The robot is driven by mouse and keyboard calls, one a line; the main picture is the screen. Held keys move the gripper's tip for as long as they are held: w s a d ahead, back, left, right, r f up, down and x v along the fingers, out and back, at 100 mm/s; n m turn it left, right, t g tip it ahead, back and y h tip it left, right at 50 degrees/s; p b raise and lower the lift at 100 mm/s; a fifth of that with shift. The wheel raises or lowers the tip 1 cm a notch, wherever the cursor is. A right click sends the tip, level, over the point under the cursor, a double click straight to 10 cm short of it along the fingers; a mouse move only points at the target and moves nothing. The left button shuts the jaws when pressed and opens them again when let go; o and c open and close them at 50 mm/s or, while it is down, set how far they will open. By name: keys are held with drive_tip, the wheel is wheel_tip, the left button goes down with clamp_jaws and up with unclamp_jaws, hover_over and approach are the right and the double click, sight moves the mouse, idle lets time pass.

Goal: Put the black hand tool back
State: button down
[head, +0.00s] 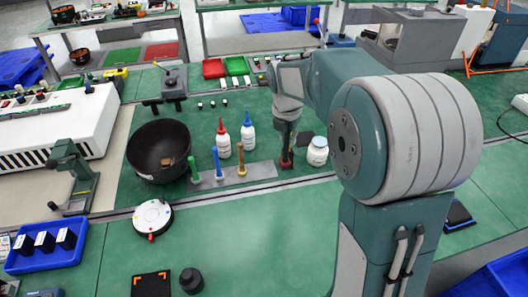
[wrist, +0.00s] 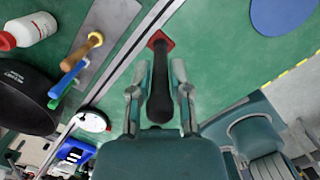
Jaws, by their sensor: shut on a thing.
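The black hand tool (wrist: 160,95) has a dark handle and a red end. My gripper (wrist: 161,75) is shut around its handle in the wrist view. In the head view the tool (head: 286,158) hangs below my gripper (head: 287,125), red end down, just off the right end of the grey tool holder (head: 206,182). I cannot tell whether its red end touches the mat. A green tool (head: 193,167), a blue tool (head: 217,160) and a yellow-brown tool (head: 241,158) stand in the holder. The holder (wrist: 112,22) also shows at the wrist view's upper left.
A black bowl (head: 158,150) stands left of the holder. A red-capped bottle (head: 222,142) and a blue-capped bottle (head: 248,137) stand behind it. A white jar (head: 317,152) is close to the tool's right. Green mat in front is largely clear.

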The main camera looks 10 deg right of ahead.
drive_tip(key=shift+w+a+f, duration=0.7)
drive_tip(key=shift+w+f, duration=0.8)
drive_tip(key=shift+f, duration=0.35)
drive_tip(key=shift+w+a+f, duration=0.65)
drive_tip(key=shift+w+f, duration=0.8)
drive_tip(key=shift+f, duration=0.4)
drive_tip(key=shift+w+a+f, duration=0.7)
drive_tip(key=shift+w+f, duration=0.8)
drive_tip(key=shift+f, duration=0.35)
drive_tip(key=shift+f, duration=0.1)
drive_tip(key=c, duration=0.6)
unclamp_jaws()
